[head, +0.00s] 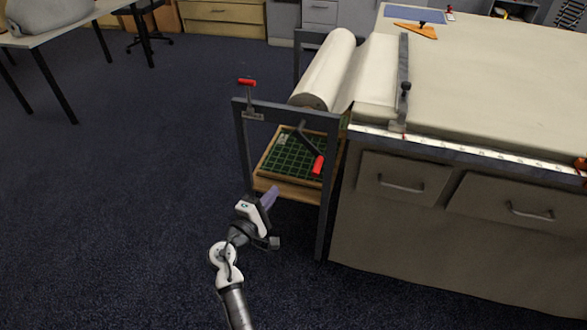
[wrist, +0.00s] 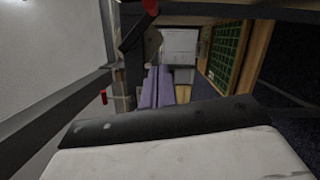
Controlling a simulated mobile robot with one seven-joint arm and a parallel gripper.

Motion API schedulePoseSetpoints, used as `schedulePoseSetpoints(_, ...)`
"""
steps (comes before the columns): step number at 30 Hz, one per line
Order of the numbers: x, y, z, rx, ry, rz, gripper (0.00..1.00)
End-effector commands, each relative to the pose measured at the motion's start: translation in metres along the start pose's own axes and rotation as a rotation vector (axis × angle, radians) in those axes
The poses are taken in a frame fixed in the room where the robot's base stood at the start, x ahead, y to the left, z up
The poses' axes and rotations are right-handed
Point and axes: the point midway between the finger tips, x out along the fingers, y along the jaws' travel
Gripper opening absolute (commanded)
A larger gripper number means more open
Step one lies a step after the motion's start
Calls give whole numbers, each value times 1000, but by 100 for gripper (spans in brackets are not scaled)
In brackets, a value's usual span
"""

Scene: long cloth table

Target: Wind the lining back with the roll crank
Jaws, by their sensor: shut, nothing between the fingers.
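The roll crank (head: 310,140) is a dark arm with a red grip (head: 318,165) on the near end of the roll stand, its grip hanging down to the right. The pale lining roll (head: 325,72) lies across the stand's top, and its lining (head: 375,75) runs onto the table. My gripper (head: 269,197), with purple fingers, is low in front of the stand, left of and below the red grip, and apart from it. In the wrist view the fingers (wrist: 156,88) are together and empty. A red piece (wrist: 150,6) shows at the top edge there, probably the crank's grip.
A second red handle (head: 247,82) stands on the stand's left corner. A green gridded mat (head: 297,155) lies on the stand's wooden shelf (head: 290,188). A dark bar (head: 403,80) crosses the table by the lining.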

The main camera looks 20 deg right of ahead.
Motion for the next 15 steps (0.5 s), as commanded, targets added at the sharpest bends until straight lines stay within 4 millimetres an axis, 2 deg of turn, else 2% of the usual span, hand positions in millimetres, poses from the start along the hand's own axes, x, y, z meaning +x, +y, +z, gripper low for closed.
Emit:
schedulePoseSetpoints(5,12,1,2,14,-5,1,0)
schedulePoseSetpoints(15,82,3,2,12,-5,0,0)
